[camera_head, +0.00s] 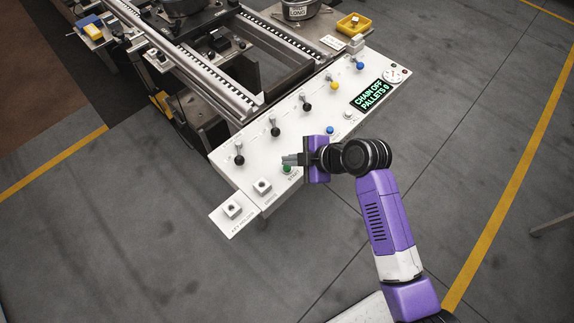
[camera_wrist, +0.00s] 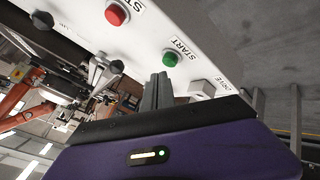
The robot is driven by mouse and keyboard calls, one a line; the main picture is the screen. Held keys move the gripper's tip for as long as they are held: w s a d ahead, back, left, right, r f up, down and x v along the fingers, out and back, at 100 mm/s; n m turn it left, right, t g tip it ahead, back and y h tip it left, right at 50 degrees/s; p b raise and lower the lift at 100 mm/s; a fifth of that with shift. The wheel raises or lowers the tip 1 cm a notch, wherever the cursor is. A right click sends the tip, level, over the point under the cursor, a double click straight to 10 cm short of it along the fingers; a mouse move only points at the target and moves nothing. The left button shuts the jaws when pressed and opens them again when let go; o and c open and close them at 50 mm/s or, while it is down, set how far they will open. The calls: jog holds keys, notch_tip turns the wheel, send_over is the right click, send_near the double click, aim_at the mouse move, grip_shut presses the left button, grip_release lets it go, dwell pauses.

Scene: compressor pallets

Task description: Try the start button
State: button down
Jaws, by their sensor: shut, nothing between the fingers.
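The green start button (camera_head: 287,168) sits near the front edge of the white control panel (camera_head: 232,172), above its START label. In the wrist view the green button (camera_wrist: 170,58) is whole, with the START label beside it. My gripper (camera_head: 288,159) is shut and empty, with its fingertips close by the green button in the head view. In the wrist view the shut fingers (camera_wrist: 157,88) point toward the panel just below and left of the button. I cannot tell whether they touch the panel. A red button (camera_wrist: 116,14) shows farther left in the wrist view; my gripper hides that spot in the head view.
Several black-knobbed levers (camera_head: 275,130) stand along the panel behind my gripper. A display (camera_head: 371,95) reads "CHAIN OFF PALLETS 0". The conveyor (camera_head: 205,82) lies behind; the floor in front is clear.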

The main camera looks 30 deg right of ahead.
aim_at(290, 168)
jog(key=shift+f, duration=0.35)
jog(key=shift+f+b, duration=0.6)
jog(key=shift+b, duration=0.1)
dwell(0.5)
jog(key=shift+r, duration=0.1)
jog(key=shift+r+p, duration=0.85)
jog(key=shift+r, duration=0.05)
notch_tip(290, 168, up, 5)
jog(key=p, duration=0.4)
jog(key=shift+r, duration=0.1)
dwell(1.0)
